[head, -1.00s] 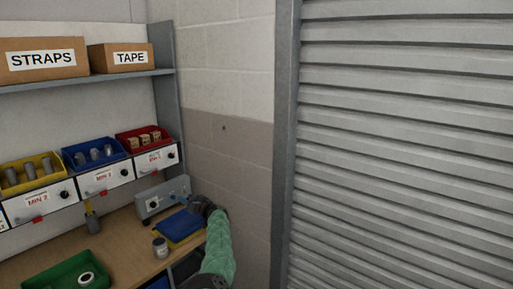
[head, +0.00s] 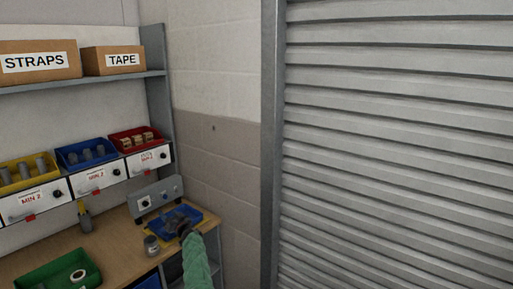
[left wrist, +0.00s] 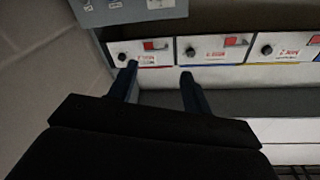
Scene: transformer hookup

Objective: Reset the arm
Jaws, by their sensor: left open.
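My left gripper (head: 184,231) is at the end of my green-sleeved arm, over the front of the blue tray (head: 160,234) at the right end of the bench. In the left wrist view, the two dark fingers of my left gripper (left wrist: 159,72) stand apart with nothing between them. A grey box with knobs (head: 157,196) stands behind the tray, apart from the gripper. My right gripper is in neither view.
A small grey can (head: 151,246) and a green tray (head: 42,284) stand on the wooden bench (head: 110,240). Yellow (head: 12,189), blue (head: 64,163) and red (head: 118,145) bins sit above. A grey shutter (head: 400,150) fills the right.

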